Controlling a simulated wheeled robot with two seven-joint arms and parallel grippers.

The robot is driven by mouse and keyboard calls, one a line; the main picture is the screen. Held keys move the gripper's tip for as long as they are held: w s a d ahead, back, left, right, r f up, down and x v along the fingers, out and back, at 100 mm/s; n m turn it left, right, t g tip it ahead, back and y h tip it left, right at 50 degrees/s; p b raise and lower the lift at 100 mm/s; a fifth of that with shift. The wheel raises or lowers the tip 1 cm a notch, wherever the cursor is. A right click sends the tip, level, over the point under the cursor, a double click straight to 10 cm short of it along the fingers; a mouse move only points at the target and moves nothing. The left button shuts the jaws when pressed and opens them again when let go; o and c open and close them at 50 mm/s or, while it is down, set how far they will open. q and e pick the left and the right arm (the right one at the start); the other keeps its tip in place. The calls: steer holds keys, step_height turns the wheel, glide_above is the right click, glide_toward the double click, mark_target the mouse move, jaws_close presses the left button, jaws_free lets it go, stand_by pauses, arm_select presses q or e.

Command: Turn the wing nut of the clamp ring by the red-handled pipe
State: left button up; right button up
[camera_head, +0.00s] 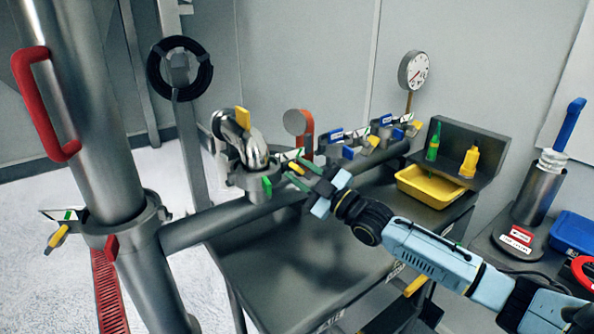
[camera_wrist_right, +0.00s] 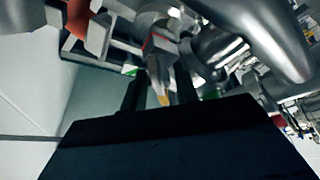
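The red-handled pipe (camera_head: 93,130) stands at the left in the head view. A steel clamp ring (camera_head: 152,214) surrounds its lower end; a yellow-tipped wing nut (camera_head: 57,236) sticks out on its left side. My right gripper (camera_head: 299,172) is well to the right, beside another clamp (camera_head: 238,178) on the horizontal pipe. Its green-marked fingers are apart, with a small yellow-tipped piece (camera_head: 296,168) between them. The wrist view shows this yellow tip (camera_wrist_right: 162,98) between the dark fingers, with gaps beside it; contact is unclear. My left gripper is not in view.
The horizontal pipe (camera_head: 200,226) runs from the clamp ring across a dark table (camera_head: 315,262). Several clamps (camera_head: 360,143) lie behind my right gripper. A yellow tray (camera_head: 430,186), bottles and a gauge (camera_head: 414,70) stand farther right. The table's front is clear.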

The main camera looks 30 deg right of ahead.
steer(key=shift+s, duration=0.1)
jaws_close()
